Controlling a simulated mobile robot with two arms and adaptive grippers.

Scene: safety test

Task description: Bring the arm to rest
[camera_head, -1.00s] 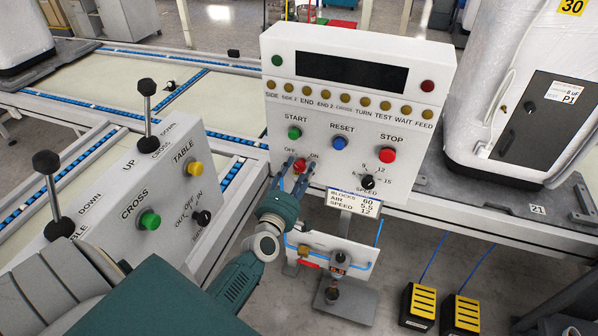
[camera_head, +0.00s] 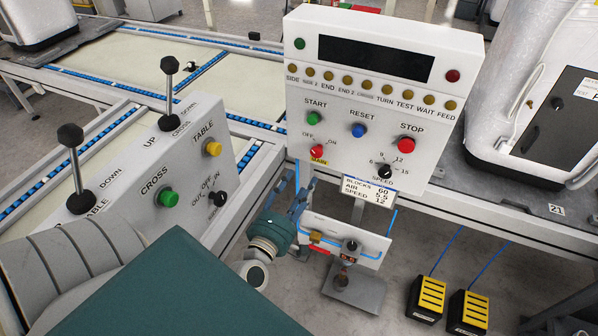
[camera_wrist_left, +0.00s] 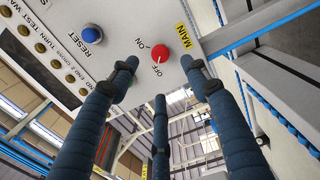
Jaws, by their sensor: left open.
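The red MAIN switch knob (camera_head: 317,151) sits on the white control panel (camera_head: 450,120), below its OFF and ON labels. It also shows in the left wrist view (camera_wrist_left: 160,54), where its white mark seems to point toward OFF. My left gripper (camera_head: 302,185) is open and empty in the head view, just below the knob and apart from it. In the left wrist view its blue-grey fingers (camera_wrist_left: 160,75) are spread, with the knob ahead between two tips. My right gripper is not in view.
A lever box (camera_head: 140,175) with two black-knobbed levers stands left of my arm. A small hanging unit (camera_head: 345,240) with a BLOCKS sign (camera_head: 369,190) is close to the right of my left gripper. Yellow pedals (camera_head: 428,297) are on the floor at the right.

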